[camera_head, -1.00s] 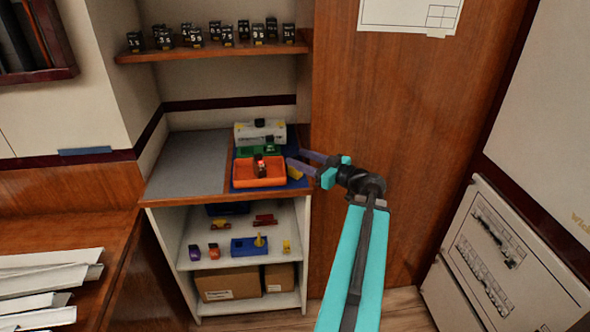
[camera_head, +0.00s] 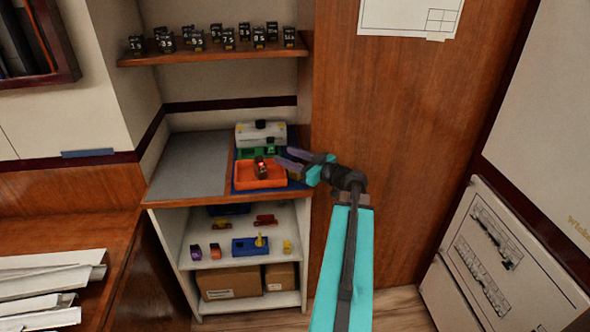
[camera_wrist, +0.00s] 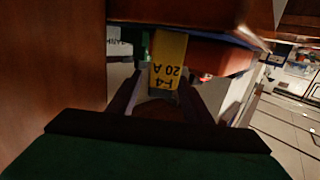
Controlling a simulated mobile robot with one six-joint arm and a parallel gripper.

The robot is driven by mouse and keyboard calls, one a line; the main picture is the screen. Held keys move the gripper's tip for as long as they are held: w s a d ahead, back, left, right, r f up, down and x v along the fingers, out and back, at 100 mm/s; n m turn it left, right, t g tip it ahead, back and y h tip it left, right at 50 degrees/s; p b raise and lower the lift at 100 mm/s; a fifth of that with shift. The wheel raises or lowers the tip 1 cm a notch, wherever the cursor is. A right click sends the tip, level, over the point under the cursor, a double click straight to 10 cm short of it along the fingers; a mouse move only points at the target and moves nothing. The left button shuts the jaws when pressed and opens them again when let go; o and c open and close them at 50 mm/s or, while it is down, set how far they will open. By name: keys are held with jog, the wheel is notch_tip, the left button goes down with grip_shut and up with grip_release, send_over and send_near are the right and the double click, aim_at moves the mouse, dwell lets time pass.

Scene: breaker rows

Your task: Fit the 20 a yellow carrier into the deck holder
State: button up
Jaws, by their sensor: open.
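A yellow carrier labelled F-4 20 A (camera_wrist: 169,60) is in the middle of the wrist view, its label upside down. In the head view a yellow bit (camera_head: 296,171) shows at the right of the counter, partly hidden by my gripper. My gripper (camera_head: 282,158) is open, its two purple fingers reaching left over the counter's right side. In the wrist view its fingers (camera_wrist: 162,92) lie either side of the carrier's near end; I cannot tell if they touch it. A green holder (camera_head: 250,154) sits behind the orange tray; I cannot tell whether it is the deck holder.
The orange tray (camera_head: 246,184) holds a dark piece with a red light. A white box (camera_head: 250,137) stands behind. The counter's grey left part (camera_head: 190,165) is clear. Small coloured parts and a blue block (camera_head: 243,249) stand on the shelf below. A wooden panel (camera_head: 400,150) rises at right.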

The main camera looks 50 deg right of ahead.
jog(key=shift+w, duration=0.65)
grip_shut()
